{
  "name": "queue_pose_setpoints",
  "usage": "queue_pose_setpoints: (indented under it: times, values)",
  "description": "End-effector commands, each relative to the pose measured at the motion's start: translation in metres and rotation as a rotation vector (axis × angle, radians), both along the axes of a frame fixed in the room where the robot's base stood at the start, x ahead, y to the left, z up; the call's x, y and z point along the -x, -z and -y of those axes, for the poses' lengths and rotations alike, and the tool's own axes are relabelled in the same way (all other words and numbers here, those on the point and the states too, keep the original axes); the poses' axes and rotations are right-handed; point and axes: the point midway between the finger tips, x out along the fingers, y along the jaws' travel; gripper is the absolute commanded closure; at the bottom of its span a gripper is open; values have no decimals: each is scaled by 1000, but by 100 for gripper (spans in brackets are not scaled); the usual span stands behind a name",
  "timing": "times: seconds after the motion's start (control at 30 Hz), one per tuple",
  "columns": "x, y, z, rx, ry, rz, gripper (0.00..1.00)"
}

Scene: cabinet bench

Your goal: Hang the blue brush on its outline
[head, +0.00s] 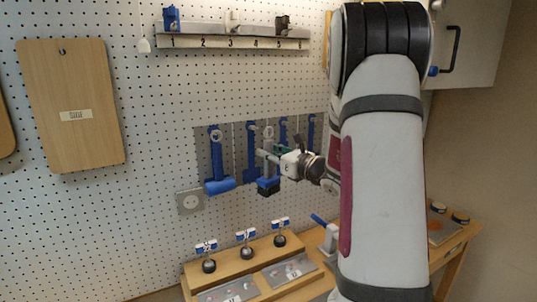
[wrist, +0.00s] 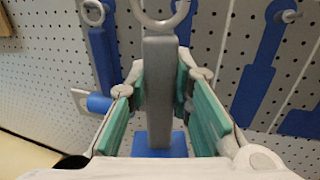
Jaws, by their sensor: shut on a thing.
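The blue brush has a grey handle (wrist: 160,85) with a ring at its top and a blue head (head: 268,184) with dark bristles below. My gripper (head: 274,157) is shut on the handle, with a teal pad on each side in the wrist view (wrist: 163,92). The brush hangs roughly upright in front of the grey panel (head: 201,148). Blue outlines show on the panel, one (head: 251,150) just left of the brush and another (wrist: 262,65) with a peg to the right in the wrist view. Whether the brush's ring is on a peg cannot be told.
A blue tool (head: 218,186) with a rounded head hangs left of the brush. A numbered rail (head: 235,37) is above. A wooden stand (head: 245,259) with several small items is below. A cutting board (head: 72,105) hangs far left.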

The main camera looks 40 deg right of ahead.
Motion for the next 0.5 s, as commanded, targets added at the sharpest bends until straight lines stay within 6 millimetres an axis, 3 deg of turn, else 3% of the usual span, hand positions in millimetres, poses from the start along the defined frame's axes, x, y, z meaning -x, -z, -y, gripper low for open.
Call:
queue_pose_setpoints:
  times: [0.5]
  values:
    - [-23, 2, 6, 1, -1, 2, 100]
